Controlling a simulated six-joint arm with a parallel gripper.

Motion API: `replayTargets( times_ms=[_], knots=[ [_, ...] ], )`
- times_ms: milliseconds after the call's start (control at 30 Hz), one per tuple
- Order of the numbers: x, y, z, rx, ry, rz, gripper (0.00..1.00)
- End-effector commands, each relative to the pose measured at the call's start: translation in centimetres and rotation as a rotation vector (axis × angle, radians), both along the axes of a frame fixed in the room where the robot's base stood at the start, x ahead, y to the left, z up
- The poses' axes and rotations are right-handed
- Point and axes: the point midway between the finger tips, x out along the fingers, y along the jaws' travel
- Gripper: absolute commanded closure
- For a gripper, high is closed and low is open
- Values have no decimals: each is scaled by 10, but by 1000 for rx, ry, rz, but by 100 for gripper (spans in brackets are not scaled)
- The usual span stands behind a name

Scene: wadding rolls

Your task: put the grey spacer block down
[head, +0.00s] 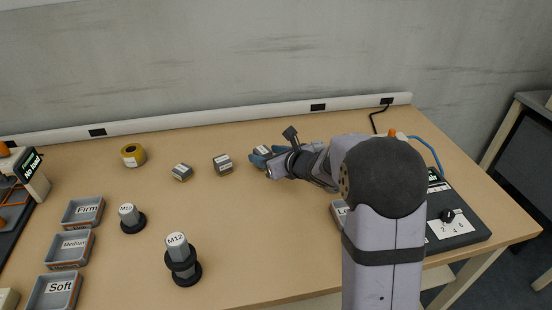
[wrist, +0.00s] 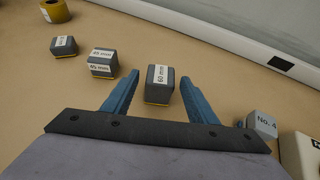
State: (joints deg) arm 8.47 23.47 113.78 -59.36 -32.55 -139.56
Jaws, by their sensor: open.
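A grey spacer block (wrist: 159,92) labelled 60 mm, with a yellow base edge, stands upright on the table in the wrist view. My gripper (wrist: 159,76) is open, with one blue finger on each side of the block. A gap shows between the block and each finger. In the head view my gripper (head: 264,158) is at the back middle of the table, and the fingers partly hide this block. Two similar grey blocks stand to its left, the nearer one (head: 222,164) and the farther one (head: 181,172).
A yellow roll (head: 133,155) lies at the back left. Labelled trays (head: 83,212) line the left, beside the M10 post (head: 129,218) and M12 post (head: 182,262). A grey No. 4 block (wrist: 262,124) is right of my gripper. The table's middle is clear.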

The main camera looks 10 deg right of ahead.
Motion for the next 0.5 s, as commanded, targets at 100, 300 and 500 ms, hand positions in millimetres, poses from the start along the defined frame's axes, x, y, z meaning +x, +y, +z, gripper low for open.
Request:
replayTargets(
  times_ms=[100,300,500],
  knots=[
    [-16,-8,9,-1,-1,-3,47],
    [-35,-15,19,0,0,-2,47],
    [-44,-18,22,1,0,0,47]
  ],
)
